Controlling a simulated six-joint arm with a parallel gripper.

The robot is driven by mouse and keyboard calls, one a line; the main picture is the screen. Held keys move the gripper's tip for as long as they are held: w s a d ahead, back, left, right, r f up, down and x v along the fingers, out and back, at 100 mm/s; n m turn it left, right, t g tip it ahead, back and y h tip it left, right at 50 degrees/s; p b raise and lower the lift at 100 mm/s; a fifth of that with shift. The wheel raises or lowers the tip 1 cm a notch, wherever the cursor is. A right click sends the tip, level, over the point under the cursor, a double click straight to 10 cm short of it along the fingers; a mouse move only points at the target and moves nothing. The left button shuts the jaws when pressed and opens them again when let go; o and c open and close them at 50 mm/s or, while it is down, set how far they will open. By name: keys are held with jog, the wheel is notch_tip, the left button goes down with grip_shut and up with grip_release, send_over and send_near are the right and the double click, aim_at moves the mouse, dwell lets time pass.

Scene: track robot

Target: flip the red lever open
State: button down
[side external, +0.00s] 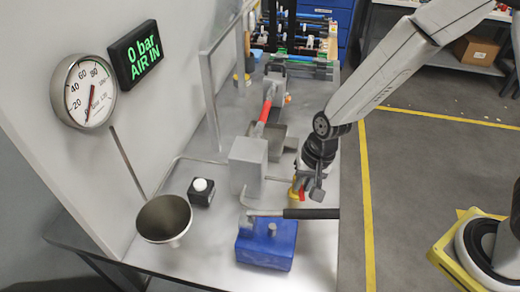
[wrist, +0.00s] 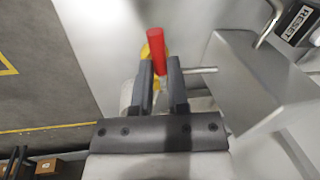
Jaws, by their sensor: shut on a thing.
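The red lever (wrist: 155,44) sticks up between the two dark fingers of my gripper (wrist: 160,80) in the wrist view, with its upper end clear beyond the fingertips. My gripper is shut on it. A yellow part (wrist: 145,52) shows beside the lever's base, partly behind a finger. In the side view, my gripper (side external: 309,182) hangs at the right edge of the bench, beside the grey block. Only a little of the red lever (side external: 302,192) shows there, next to a yellow part (side external: 294,191). The fingers partly hide the lever's lower end.
A grey box-shaped block (side external: 246,165) stands close to the left of my gripper. A black-handled bar (side external: 310,213) on a blue base (side external: 265,247) lies just in front. The display reads 0 bar.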

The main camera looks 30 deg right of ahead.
jog(key=shift+w+a+m, duration=0.15)
jog(key=shift+a+m, duration=0.05)
jog(key=shift+m, duration=0.45)
jog(key=shift+w+a+m, duration=0.15)
jog(key=shift+a+m, duration=0.05)
jog(key=shift+m, duration=0.45)
jog(key=c, duration=0.6)
grip_release()
jog(key=shift+r, duration=0.2)
jog(key=shift+s+d+r, duration=0.15)
jog(key=shift+s+r, duration=0.05)
jog(key=shift+r, duration=1)
jog(key=shift+s+d+r, duration=0.15)
jog(key=shift+d+r, duration=0.05)
jog(key=shift+r, duration=1.05)
jog(key=shift+s+d+r, duration=0.15)
jog(key=shift+s+r, duration=0.05)
jog(key=shift+r, duration=1)
